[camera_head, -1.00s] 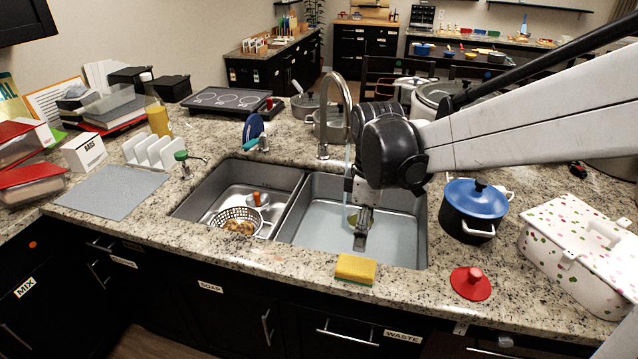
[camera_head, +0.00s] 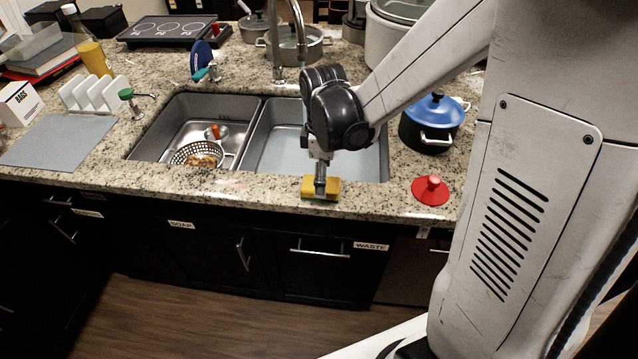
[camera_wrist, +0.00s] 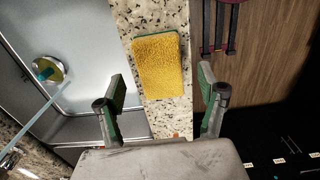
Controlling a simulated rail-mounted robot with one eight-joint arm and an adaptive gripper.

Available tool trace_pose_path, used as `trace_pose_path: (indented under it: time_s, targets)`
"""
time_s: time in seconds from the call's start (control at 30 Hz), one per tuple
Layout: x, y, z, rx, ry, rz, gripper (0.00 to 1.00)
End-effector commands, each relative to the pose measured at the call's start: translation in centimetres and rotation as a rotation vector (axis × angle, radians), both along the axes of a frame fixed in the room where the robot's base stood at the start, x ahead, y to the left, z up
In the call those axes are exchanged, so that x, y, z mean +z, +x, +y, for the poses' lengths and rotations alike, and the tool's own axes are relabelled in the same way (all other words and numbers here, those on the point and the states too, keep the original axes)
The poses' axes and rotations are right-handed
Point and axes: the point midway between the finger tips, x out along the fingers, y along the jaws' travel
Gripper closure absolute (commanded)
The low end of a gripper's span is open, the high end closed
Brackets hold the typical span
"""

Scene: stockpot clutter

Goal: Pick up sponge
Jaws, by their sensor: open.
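The yellow sponge (camera_head: 332,188) with a green underside lies flat on the granite counter's front strip, just in front of the right sink basin. In the wrist view the sponge (camera_wrist: 159,66) is in full sight, ahead of and between the two fingers. My gripper (camera_head: 320,190) points down over the sponge in the head view and hides part of it. In the wrist view my gripper (camera_wrist: 160,98) is open and empty, its green-padded fingers spread wider than the sponge. I cannot tell the exact height of the fingertips above it.
The double sink (camera_head: 257,120) lies behind the sponge, with a colander (camera_head: 197,155) in its left basin. A red lid (camera_head: 430,190) and a blue-lidded pot (camera_head: 432,122) stand to the right. The counter's front edge is close to the sponge.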

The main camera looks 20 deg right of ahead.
Motion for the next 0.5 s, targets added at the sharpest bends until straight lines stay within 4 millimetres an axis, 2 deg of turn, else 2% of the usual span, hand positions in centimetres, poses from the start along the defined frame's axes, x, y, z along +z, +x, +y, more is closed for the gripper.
trace_pose_path:
  time_s: [0.3,0.5]
  targets:
    - [-3.4,0.2,0.4,0.0,0.0,0.0,0.29]
    - [-4.1,0.2,0.4,0.0,0.0,0.0,0.29]
